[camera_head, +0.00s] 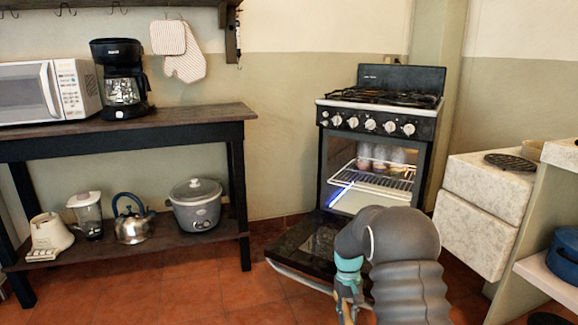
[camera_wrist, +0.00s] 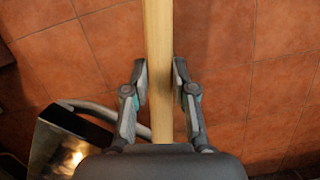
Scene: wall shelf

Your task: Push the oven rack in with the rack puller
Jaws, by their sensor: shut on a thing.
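The oven rack (camera_head: 392,184), a white wire grid, sits in the open oven of the black and white stove (camera_head: 375,125); its front left part reaches toward the opening, with a bluish streak along it. The oven door (camera_head: 305,245) hangs open and low. My gripper (camera_wrist: 160,85) is shut on the rack puller (camera_wrist: 158,40), a pale wooden bar running up the wrist view between the fingers. In the head view my gripper (camera_head: 347,303) is low in front of the oven, partly hidden by my arm. The puller's ends are not clear.
Several pale and pinkish items (camera_head: 380,158) stand inside the oven. A stone-like block counter (camera_head: 485,200) is close on the oven's right. A dark table (camera_head: 190,125) with a microwave stands at the left. Tiled floor (camera_head: 215,290) is clear left of the door.

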